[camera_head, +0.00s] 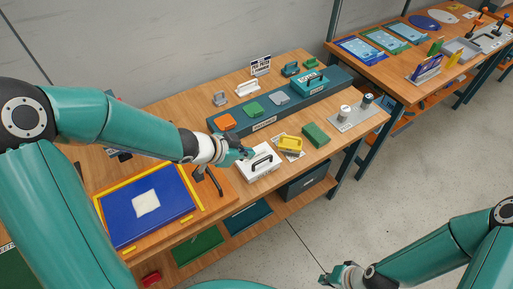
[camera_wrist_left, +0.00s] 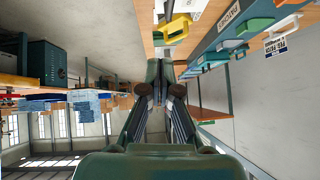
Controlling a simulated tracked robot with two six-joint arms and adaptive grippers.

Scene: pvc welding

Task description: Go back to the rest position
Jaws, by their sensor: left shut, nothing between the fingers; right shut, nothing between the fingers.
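My left gripper (camera_head: 240,153) is at the end of the teal arm that comes in from the left. It is shut and empty, above the bench beside a white case with a dark handle (camera_head: 261,162). In the left wrist view its two fingers (camera_wrist_left: 160,95) show at the middle with nothing held between them. My right gripper (camera_head: 338,277) is at the bottom of the head view, shut and empty, over the grey floor away from the bench.
The bench (camera_head: 337,150) holds a blue mat with a white sheet (camera_head: 145,203), a yellow-handled item (camera_head: 290,145), a green block (camera_head: 315,134), and a rack of coloured pieces (camera_head: 280,103). A second bench (camera_head: 402,91) stands at the back right. The floor (camera_head: 395,185) is clear.

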